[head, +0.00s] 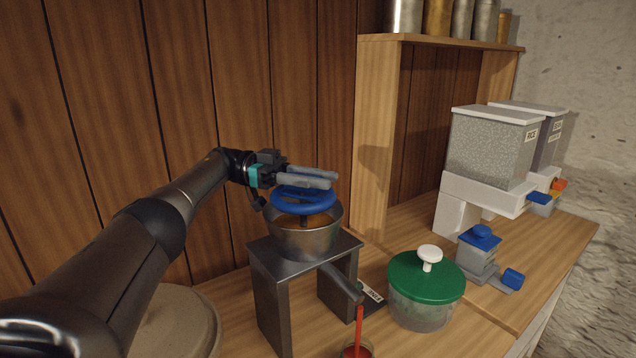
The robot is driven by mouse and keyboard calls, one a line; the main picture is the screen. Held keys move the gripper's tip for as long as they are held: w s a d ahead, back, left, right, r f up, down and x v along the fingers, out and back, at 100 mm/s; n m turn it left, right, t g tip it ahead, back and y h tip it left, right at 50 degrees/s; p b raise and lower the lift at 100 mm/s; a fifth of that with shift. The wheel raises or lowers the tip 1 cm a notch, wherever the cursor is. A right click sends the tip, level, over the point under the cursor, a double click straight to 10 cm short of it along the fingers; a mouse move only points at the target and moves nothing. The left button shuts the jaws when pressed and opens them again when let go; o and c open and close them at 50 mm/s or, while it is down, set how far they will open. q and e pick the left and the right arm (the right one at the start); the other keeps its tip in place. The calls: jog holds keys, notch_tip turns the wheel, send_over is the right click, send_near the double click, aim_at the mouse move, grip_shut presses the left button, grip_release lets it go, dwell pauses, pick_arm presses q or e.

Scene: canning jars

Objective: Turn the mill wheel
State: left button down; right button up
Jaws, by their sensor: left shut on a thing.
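The mill wheel (293,204) is a blue spoked ring lying level above a metal mill bowl (318,243). The bowl stands on a dark metal stand (277,265), with a spout sloping down to the front right. My left gripper (332,179) is at the top of the wheel, its two grey fingers pointing right and shut on the rim. The fingers hide the wheel's far part. A red stream or rod (359,325) runs from the spout end down to a red container cut by the bottom edge. My right gripper is not in view.
A green-lidded tub (426,279) stands right of the spout, with a small grey-and-blue device (478,254) behind it. Two grey dispensers (490,150) stand at the back right. A wooden shelf (375,140) with cans rises behind. A round beige lid (175,320) lies left of the stand.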

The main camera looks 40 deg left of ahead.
pick_arm(q)
jog(key=shift+d, duration=0.1)
jog(key=c, duration=0.6)
grip_release()
jog(key=shift+r, duration=0.15)
notch_tip(320, 180, up, 20)
jog(key=p, duration=0.5)
jog(key=shift+p, duration=0.4)
jog(key=shift+o, duration=0.4)
